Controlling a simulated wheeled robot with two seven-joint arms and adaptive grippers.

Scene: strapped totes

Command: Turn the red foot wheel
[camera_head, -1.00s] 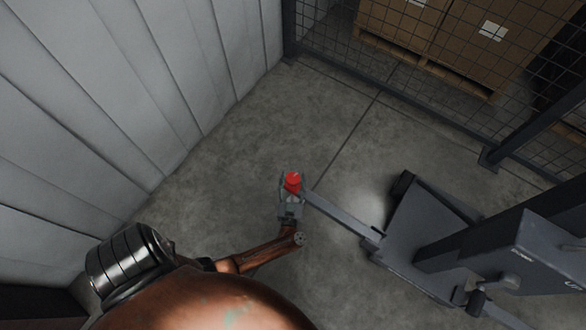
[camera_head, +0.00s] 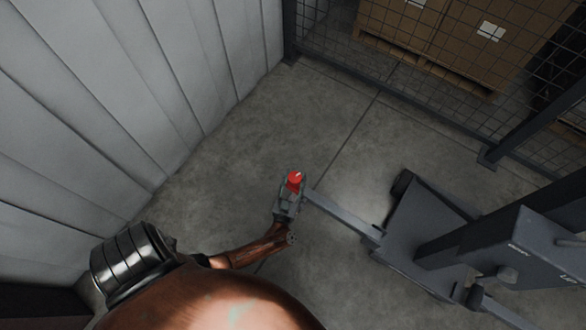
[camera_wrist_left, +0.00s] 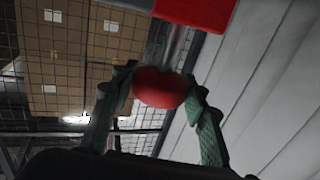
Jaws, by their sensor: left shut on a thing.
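The red foot wheel (camera_head: 295,179) is at the outer end of a grey bar in the head view. My left gripper (camera_head: 291,193) is at it, covering its lower part. In the left wrist view a round red wheel (camera_wrist_left: 160,88) sits between the two green fingers of my left gripper (camera_wrist_left: 161,78), which is shut on it. A metal shaft (camera_wrist_left: 177,48) runs from this wheel to a red and grey end piece (camera_wrist_left: 195,10) at the top edge. My right gripper is in neither view.
The grey bar (camera_head: 343,216) joins a dark grey machine base (camera_head: 420,235) on the right. A pale panelled wall (camera_head: 120,100) stands on the left. A mesh fence (camera_head: 400,55) with boxes (camera_head: 460,40) behind it is at the back. The concrete floor (camera_head: 235,150) between is clear.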

